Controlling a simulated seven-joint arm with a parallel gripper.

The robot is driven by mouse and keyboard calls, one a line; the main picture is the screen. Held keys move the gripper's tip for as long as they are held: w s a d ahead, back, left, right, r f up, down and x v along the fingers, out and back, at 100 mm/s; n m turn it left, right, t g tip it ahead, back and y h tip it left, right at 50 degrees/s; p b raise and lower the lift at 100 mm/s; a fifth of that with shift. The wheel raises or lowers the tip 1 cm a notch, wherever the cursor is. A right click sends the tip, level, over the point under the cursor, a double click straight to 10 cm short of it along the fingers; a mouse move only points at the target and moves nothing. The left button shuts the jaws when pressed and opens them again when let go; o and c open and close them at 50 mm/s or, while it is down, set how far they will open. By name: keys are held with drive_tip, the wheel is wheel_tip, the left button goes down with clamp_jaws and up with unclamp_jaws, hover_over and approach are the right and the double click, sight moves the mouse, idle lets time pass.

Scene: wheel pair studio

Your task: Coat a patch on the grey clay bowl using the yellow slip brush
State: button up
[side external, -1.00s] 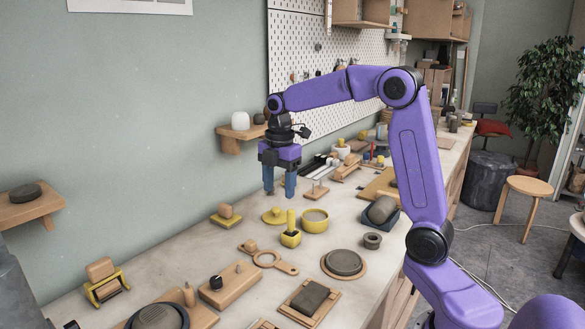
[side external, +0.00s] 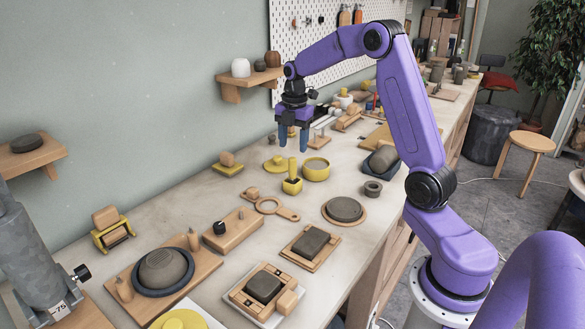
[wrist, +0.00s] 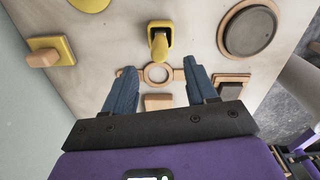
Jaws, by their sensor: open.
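The yellow slip brush (side external: 292,170) stands upright, handle up, in a small yellow block holder (side external: 292,187). In the wrist view the brush (wrist: 159,45) shows ahead of the fingers, near the top middle. A grey domed clay piece (side external: 162,268), which looks like the upturned bowl, sits in a dark ring on a wooden board at the front left. I see no brush touching it.
A yellow pot (side external: 316,169) and a yellow lidded disc (side external: 275,164) stand close to the brush. A wooden ring tool (side external: 270,205) lies in front. A grey rounded piece (side external: 382,160) rests in a dark cradle at right. Bare bench (side external: 180,205) lies at left.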

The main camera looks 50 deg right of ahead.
sight(292, 158)
wheel_tip(292, 158, down, 10)
drive_tip(key=shift+w+r, duration=0.15)
drive_tip(key=shift+r, duration=0.05)
idle(0.3)
clamp_jaws()
drive_tip(key=shift+r, duration=0.2)
drive_tip(key=shift+r, duration=2.85)
